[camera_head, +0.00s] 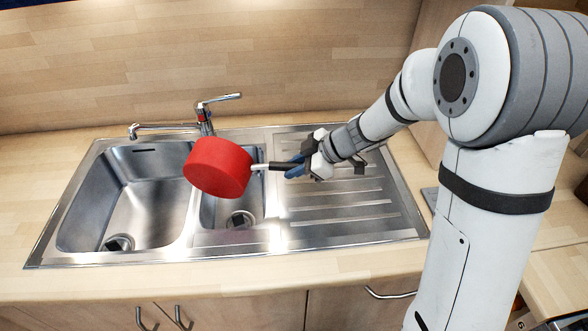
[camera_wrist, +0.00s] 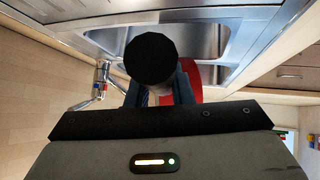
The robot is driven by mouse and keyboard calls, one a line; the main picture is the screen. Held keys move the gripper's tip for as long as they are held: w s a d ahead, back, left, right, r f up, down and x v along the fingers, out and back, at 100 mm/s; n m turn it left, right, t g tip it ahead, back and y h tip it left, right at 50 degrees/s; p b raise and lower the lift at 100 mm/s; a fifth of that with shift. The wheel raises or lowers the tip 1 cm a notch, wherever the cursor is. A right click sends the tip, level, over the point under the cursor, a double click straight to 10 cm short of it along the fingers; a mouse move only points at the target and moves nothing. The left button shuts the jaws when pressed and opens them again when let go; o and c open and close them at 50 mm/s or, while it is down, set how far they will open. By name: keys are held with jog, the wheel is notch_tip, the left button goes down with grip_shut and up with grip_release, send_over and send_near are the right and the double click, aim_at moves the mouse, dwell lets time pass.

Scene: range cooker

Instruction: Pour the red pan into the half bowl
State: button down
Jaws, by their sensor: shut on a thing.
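The red pan (camera_head: 218,167) is held in the air above the small middle bowl of the sink. Its body is tilted to one side, and its inside is hidden from the head view. My gripper (camera_head: 294,167) is shut on the pan's dark handle, to the right of the pan. In the wrist view, my gripper (camera_wrist: 160,85) is around the handle, whose round black end (camera_wrist: 151,59) hides most of the red pan (camera_wrist: 187,84). The half bowl (camera_head: 240,205) is the narrow steel basin with a drain, partly hidden below the pan.
The large sink basin (camera_head: 138,200) lies to the left, and the ridged drainboard (camera_head: 345,210) to the right. The tap (camera_head: 203,122) stands behind the basins, close to the pan in the picture. Wooden counter (camera_head: 130,284) runs along the front.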

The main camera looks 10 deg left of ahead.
jog(key=s+r+n+t+b, duration=0.1)
jog(key=b, duration=0.2)
jog(key=s+n+t+b, duration=0.1)
jog(key=s+t+b, duration=0.1)
jog(key=b, duration=0.1)
jog(key=shift+r, duration=0.4)
jog(key=shift+s+t+b, duration=0.1)
jog(key=shift+t+b, duration=0.2)
jog(key=shift+b, duration=0.15)
jog(key=shift+s+r+n+t+b, duration=0.15)
jog(key=shift+s+n+t+b, duration=0.45)
jog(key=shift+b, duration=1)
jog(key=shift+b, duration=0.5)
